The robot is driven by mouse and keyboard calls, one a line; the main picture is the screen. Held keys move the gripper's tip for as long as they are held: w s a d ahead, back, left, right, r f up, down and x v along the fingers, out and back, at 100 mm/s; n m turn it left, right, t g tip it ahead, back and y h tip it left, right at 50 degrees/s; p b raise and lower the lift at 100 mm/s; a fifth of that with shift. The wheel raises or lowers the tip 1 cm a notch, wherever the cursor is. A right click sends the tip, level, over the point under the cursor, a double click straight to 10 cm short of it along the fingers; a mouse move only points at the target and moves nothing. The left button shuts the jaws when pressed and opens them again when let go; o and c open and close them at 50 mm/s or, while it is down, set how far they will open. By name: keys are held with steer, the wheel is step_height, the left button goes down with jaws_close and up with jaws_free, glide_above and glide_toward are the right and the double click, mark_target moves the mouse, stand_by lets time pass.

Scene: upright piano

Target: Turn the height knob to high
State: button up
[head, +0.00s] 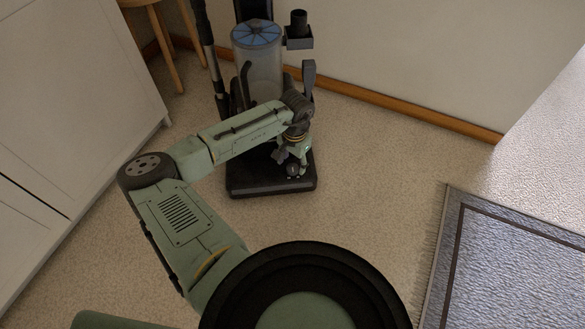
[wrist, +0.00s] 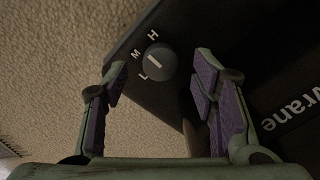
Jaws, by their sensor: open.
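The height knob (wrist: 158,62) is a small dark round dial on the black base of a vacuum cleaner, in the wrist view. White letters L, M and H curve around its left and upper side. Its white pointer line slants toward upper left, roughly the M side; I cannot tell the exact setting. In the head view my gripper (head: 292,168) is low over the vacuum base (head: 245,187); the knob is not clear there.
The vacuum's clear canister (head: 258,65) and hose stand behind my arm, near the wall. A white cabinet (head: 60,100) is at left, a wooden stool (head: 165,45) at back left. A grey rug (head: 520,260) lies at right. Carpet around the base's front is clear.

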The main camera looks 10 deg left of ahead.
mark_target(292, 169)
steer(key=shift+f+b, duration=0.3)
steer(key=shift+f, duration=1.05)
steer(key=shift+c, duration=0.4)
steer(key=c, duration=1.1)
